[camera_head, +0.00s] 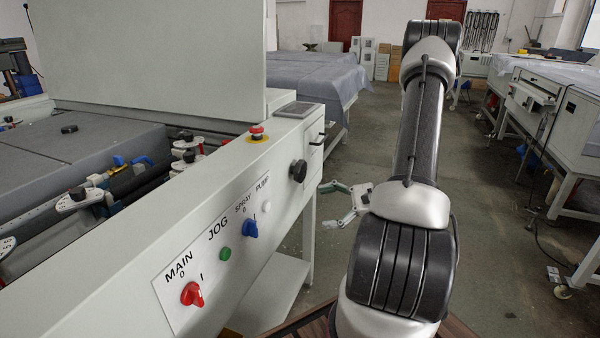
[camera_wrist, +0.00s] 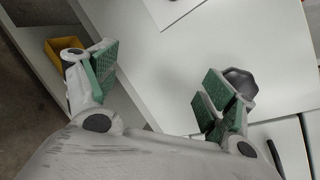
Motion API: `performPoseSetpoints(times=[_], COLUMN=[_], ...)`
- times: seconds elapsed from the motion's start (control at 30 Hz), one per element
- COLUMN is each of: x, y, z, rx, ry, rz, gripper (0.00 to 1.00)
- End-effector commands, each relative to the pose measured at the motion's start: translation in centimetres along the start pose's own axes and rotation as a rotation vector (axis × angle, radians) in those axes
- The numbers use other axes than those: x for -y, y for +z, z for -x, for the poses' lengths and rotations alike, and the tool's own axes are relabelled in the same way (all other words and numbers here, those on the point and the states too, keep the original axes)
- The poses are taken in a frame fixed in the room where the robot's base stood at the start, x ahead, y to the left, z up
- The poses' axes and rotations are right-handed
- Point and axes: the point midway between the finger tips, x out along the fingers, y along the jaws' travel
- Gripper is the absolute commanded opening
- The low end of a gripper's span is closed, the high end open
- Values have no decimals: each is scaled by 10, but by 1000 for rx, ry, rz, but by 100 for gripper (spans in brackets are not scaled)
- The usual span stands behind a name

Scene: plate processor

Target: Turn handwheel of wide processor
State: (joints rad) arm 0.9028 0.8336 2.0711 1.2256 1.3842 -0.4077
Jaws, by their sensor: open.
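The wide processor (camera_head: 120,250) is the large pale-grey machine at the left of the head view. Its black round handwheel (camera_head: 298,170) sits on the side panel near the far end, right of the white pump button. My gripper (camera_head: 323,206) is open and empty, to the right of and slightly below the handwheel in this view. In the wrist view, my gripper (camera_wrist: 160,83) has its green pads spread wide over the pale panel. The dark handwheel (camera_wrist: 243,82) lies behind and just beyond the right finger, not between the pads, and is partly hidden by it.
The panel carries a red main switch (camera_head: 192,293), green jog button (camera_head: 225,254) and blue spray switch (camera_head: 250,228). A red emergency stop (camera_head: 257,131) is on top. A yellow bin (camera_wrist: 66,47) shows in the wrist view. Open floor (camera_head: 490,240) lies to the right.

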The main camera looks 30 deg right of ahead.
Motion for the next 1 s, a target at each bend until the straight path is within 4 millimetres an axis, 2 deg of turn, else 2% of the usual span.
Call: performPoseSetpoints(times=[0.03,0.1,0.2,0.27,0.47,0.8,1.0], x=[17,48,88,103,111,131,136], y=[-13,-22,-24,-23,-18,-16,-16], z=[-5,-8,-4,-2,-14,-64,-74], rx=[-1,-9,-29,-35,-31,-31,-32], ry=[-88,-199,-326,-381,-397,-393,-394], rz=[15,74,170,217,281,279,278], gripper=[84,84,84,84,84,84,84])
